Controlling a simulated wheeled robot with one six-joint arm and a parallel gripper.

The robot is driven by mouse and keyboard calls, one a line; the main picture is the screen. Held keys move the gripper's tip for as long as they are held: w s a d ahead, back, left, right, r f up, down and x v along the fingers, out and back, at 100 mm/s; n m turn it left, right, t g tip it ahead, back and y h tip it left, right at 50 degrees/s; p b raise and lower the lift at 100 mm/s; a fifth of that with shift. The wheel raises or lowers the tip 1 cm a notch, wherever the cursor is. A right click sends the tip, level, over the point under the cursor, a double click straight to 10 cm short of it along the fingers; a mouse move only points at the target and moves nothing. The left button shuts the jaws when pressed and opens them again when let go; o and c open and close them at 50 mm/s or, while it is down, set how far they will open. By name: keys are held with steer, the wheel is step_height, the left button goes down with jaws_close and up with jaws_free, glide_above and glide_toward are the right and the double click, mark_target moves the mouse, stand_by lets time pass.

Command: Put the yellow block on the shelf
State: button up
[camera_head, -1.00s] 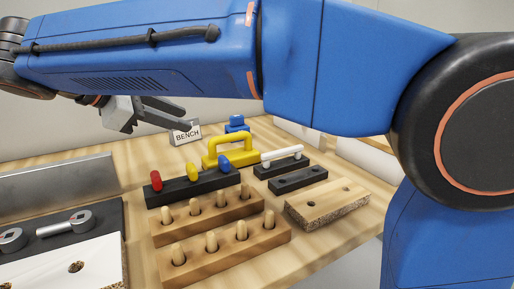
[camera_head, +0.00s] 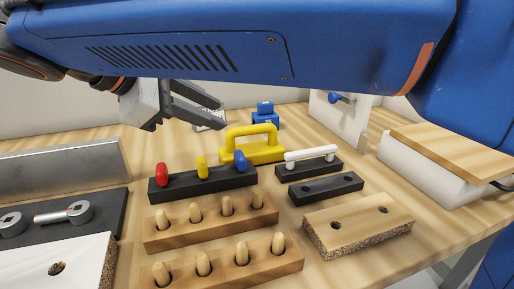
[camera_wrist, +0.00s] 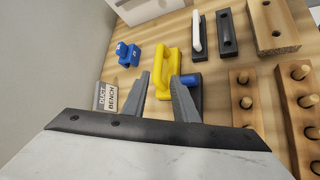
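The yellow block (camera_head: 265,155), with an arched yellow handle on top, stands on the wooden bench behind a black rack. My gripper (camera_head: 222,113) is open and empty, up and to the left of the block and apart from it. In the wrist view the yellow block (camera_wrist: 172,62) lies beyond and between the open fingertips (camera_wrist: 161,76). A raised wooden board on a white support (camera_head: 455,150) at the right looks like the shelf; its top is bare in the part I see.
A black rack (camera_head: 215,180) with red, yellow and blue pegs stands just in front of the block. A blue block (camera_head: 264,120) is behind it. A white-handled black piece (camera_head: 312,165) is to its right. Two wooden peg racks (camera_head: 205,222) are nearer me. A BENCH sign (camera_wrist: 107,97) stands behind my gripper.

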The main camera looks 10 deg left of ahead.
mark_target(247, 128)
steer(key=x, duration=0.8)
steer(key=shift+w+d+f, duration=0.15)
steer(key=shift+w+f, duration=0.1)
steer(key=shift+x, duration=2.65)
steer(key=shift+w, duration=0.15)
jaws_close()
